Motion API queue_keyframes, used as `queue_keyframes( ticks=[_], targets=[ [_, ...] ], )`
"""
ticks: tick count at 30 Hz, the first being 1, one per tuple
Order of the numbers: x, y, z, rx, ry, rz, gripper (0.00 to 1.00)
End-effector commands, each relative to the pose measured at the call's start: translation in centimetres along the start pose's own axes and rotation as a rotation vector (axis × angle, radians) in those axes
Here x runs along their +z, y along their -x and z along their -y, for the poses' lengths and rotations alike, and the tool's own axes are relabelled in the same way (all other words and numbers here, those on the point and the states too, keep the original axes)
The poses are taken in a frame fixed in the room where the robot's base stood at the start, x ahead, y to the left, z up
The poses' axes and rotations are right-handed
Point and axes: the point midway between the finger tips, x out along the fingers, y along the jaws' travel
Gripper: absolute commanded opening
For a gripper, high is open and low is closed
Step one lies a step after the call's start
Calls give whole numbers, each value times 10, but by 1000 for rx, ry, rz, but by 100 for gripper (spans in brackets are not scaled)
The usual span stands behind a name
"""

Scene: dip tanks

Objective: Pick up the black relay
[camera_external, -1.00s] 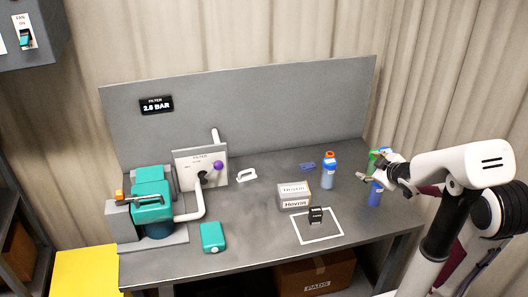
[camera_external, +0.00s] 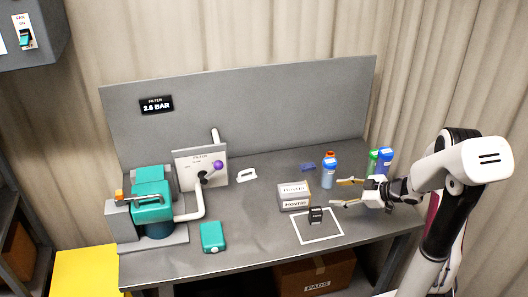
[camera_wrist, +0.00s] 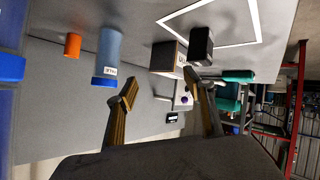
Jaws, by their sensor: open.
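The black relay (camera_external: 316,215) stands upright inside a white square outline (camera_external: 335,236) on the bench, just in front of a grey box. In the wrist view the relay (camera_wrist: 201,45) shows at the top, beyond the fingers and nearer the right finger, with the white outline around it. My gripper (camera_external: 339,192) is open and empty, its fingers pointing left, to the right of the relay and apart from it. In the wrist view my gripper (camera_wrist: 165,98) shows both fingers spread with nothing between them.
The grey box (camera_external: 293,196) stands directly behind the relay. A blue bottle (camera_external: 329,173) stands behind my fingers, with blue and green bottles (camera_external: 384,160) behind my wrist. A teal case (camera_external: 213,237) and pump (camera_external: 152,205) are at left. The bench front is mostly clear.

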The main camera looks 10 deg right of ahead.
Motion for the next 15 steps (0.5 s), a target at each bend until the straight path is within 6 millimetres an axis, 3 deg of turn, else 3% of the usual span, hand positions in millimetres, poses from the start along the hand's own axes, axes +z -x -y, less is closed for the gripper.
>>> queue_keyframes(
  ticks=[9,15],
  targets=[
    [17,-6,48,-207,-137,-138,52],
    [18,-3,64,-277,-188,-187,52]
  ],
)
